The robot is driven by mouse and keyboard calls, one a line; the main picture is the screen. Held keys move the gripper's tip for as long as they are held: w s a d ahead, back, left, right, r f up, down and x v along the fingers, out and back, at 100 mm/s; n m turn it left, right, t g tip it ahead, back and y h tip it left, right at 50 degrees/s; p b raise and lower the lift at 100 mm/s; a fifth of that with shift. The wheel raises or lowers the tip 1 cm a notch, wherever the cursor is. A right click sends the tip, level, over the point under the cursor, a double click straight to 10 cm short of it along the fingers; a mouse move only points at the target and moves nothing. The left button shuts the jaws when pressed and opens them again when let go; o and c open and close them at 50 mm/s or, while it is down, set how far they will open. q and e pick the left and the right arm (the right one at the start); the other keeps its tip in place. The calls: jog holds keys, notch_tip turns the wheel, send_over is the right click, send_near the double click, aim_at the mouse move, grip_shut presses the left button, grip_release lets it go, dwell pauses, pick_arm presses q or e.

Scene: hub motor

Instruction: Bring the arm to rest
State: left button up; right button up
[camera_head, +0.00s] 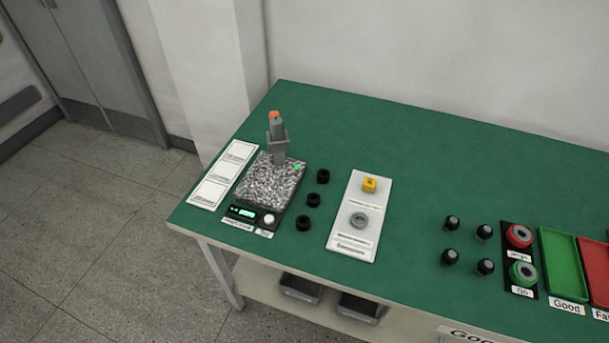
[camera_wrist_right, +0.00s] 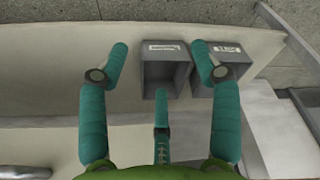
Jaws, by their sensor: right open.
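My right gripper (camera_wrist_right: 160,65) shows in the right wrist view with its teal fingers spread wide and nothing between them. It is above the lower shelf (camera_wrist_right: 50,75), with a grey bin (camera_wrist_right: 165,75) beyond its fingertips. Neither of my grippers shows in the head view. There, the green-topped table (camera_head: 420,140) carries a speckled stone block (camera_head: 268,185) with a grey upright fixture (camera_head: 277,140) on it, topped in orange.
Black round parts (camera_head: 313,199) and a white plate (camera_head: 354,215) with a yellow piece (camera_head: 369,184) and a grey ring (camera_head: 359,220) lie mid-table. Dark-capped parts (camera_head: 452,222), a green tray (camera_head: 562,265) and a red tray (camera_head: 597,270) are at right. Bins (camera_head: 300,288) stand below.

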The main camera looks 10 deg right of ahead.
jog(key=s+d+f+g+b, duration=0.1)
jog(key=s+d+f+b, duration=0.1)
jog(key=s+f, duration=1.2)
notch_tip(320, 180, down, 3)
jog(key=shift+d+b, duration=0.25)
jog(key=shift+b, duration=0.65)
